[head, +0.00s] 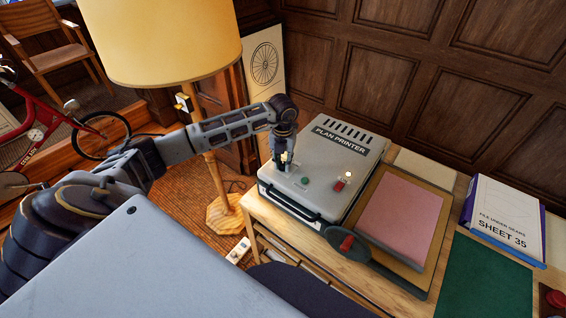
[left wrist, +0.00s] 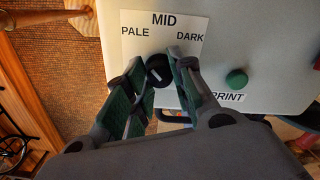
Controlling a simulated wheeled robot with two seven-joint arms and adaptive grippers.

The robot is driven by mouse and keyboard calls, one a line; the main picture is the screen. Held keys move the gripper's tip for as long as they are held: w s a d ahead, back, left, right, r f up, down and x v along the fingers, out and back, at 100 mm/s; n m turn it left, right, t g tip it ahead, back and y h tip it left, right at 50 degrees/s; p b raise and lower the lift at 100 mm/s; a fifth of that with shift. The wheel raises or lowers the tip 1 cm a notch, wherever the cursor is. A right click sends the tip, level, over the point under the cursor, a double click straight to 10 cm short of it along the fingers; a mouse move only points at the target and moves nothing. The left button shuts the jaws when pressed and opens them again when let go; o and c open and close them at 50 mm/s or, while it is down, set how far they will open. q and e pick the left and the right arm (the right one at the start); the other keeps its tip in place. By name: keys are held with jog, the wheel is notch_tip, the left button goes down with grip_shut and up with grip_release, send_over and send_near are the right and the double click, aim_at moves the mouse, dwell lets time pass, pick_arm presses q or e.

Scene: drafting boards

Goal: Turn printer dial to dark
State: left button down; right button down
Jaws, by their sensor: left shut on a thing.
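The grey plan printer (head: 325,165) stands on the wooden table. Its black dial (left wrist: 158,69) shows in the left wrist view, beneath a white label (left wrist: 140,42) reading PALE at left, MID at top and DARK at right. A short pale mark shows on the dial; I cannot tell surely which word it points to. My left gripper (head: 281,166) reaches down onto the printer's front left corner and hides the dial in the head view. In the left wrist view its fingers (left wrist: 160,75) are shut on the dial from both sides. My right gripper is not in view.
A green button (left wrist: 236,79) sits right of the dial. A red switch (head: 340,185) is on the printer's top. A pink sheet on a board (head: 405,215) and a SHEET 35 box (head: 505,222) lie right. A lamp (head: 165,40) stands left.

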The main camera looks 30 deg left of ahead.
pick_arm(q)
jog(key=m+b, duration=0.2)
jog(key=m, duration=0.1)
jog(key=shift+w+b, duration=0.1)
jog(key=shift+b, duration=0.25)
jog(key=m+b, duration=0.3)
jog(key=m, duration=0.2)
jog(key=shift+m+b, duration=0.4)
jog(key=shift+m, duration=0.1)
jog(key=shift+m+b, duration=0.75)
jog(key=shift+m, duration=0.45)
jog(key=shift+m+b, duration=0.65)
jog(key=shift+m, duration=0.45)
jog(key=shift+m+b, duration=0.35)
jog(key=shift+m, duration=0.45)
jog(key=m+b, duration=0.1)
jog(key=m, duration=0.1)
jog(key=shift+m, duration=0.3)
jog(key=shift+r+m, duration=0.1)
jog(key=shift+m, duration=0.2)
jog(key=shift+b, duration=0.3)
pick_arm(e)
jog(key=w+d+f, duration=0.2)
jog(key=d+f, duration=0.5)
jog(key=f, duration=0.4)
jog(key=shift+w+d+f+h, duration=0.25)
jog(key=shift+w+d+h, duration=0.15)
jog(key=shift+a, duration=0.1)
